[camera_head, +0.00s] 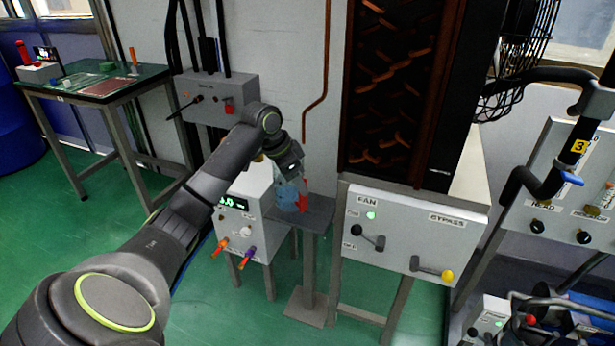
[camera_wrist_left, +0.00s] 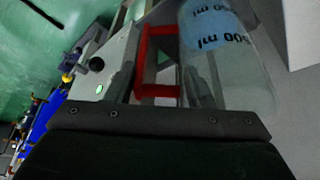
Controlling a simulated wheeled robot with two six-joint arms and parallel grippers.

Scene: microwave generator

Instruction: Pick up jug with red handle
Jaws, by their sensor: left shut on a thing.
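The jug (camera_head: 288,197) is clear with a blue "500 ml" label. Its red handle (camera_head: 303,201) is on the right side in the head view. It is at the small grey stand (camera_head: 318,214); I cannot tell whether its base touches the stand. In the left wrist view the clear jug (camera_wrist_left: 228,65) is tilted in the picture, with the red handle (camera_wrist_left: 143,60) beside it. My left gripper (camera_head: 290,172) comes down from above and is shut on the jug at its handle side. The fingers partly hide the jug's upper part. My right gripper is not in view.
A white control box (camera_head: 240,215) with a green display and coloured knobs stands close left of the stand. A fan and bypass panel (camera_head: 410,238) is close on the right. A wall box (camera_head: 215,97) is behind my arm. A green-topped table (camera_head: 98,80) stands at the back left.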

